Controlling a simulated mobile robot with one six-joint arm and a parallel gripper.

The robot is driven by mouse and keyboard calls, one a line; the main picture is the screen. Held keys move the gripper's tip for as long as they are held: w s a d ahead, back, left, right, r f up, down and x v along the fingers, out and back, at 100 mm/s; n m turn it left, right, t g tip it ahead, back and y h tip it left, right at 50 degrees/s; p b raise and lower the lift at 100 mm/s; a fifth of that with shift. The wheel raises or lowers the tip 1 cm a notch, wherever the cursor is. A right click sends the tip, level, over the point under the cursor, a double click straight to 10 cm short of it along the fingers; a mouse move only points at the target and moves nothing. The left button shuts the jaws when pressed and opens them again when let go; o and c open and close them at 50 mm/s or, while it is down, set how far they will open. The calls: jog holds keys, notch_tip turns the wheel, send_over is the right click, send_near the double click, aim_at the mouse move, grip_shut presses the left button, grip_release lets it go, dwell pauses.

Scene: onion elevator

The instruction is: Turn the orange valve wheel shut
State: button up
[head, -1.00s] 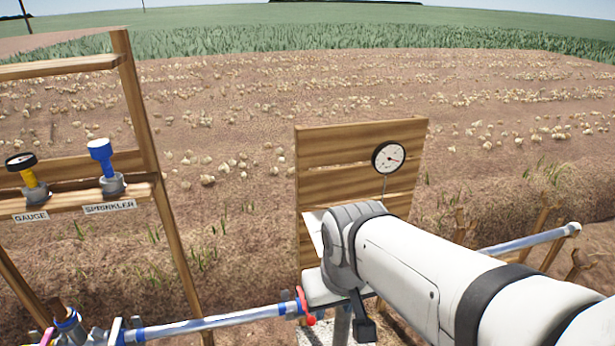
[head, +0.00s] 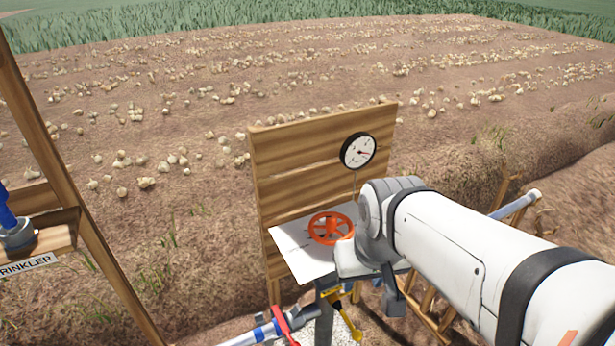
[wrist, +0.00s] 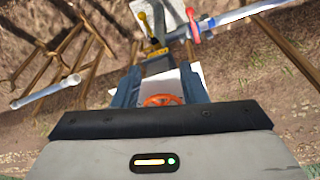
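The orange valve wheel (head: 331,228) lies over a white sheet (head: 293,248) in front of a wooden board (head: 305,165). No contact with the wheel is visible. A round white gauge (head: 358,151) is fixed on the board.
A pipe with a red lever (head: 285,325) and a yellow-handled valve (head: 342,299) run below the wheel. A wooden rack (head: 75,200) with a blue-topped sprinkler (head: 12,225) stands at left. More pipe on wooden supports (head: 510,200) lies at right. The onion field is behind.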

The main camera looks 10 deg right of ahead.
jog(key=shift+o, duration=0.8)
jog(key=shift+w+r, duration=0.15)
jog(key=shift+w, duration=0.05)
jog(key=shift+o, duration=0.3)
jog(key=w+d+r+n+p, duration=0.1)
jog(key=w+r+n+p, duration=0.1)
jog(key=w+n+p, duration=0.1)
jog(key=w+n, duration=0.1)
jog(key=w, duration=0.1)
jog(key=shift+w+d+r+g, duration=0.2)
jog(key=shift+w+g, duration=0.1)
jog(key=shift+w, duration=0.1)
jog(key=n+g+p, duration=0.2)
jog(key=n+p, duration=0.6)
jog(key=n, duration=0.9)
send_over(332, 217)
jog(key=f, duration=0.7)
jog(key=shift+s, duration=0.3)
jog(key=shift+w+f+n, duration=0.25)
jog(key=shift+f+n, duration=0.15)
jog(key=shift+f, duration=0.3)
notch_tip(332, 217, down, 7)
jog(key=shift+f+p, duration=0.15)
jog(key=shift+p, duration=0.9)
jog(key=shift+c, duration=0.5)
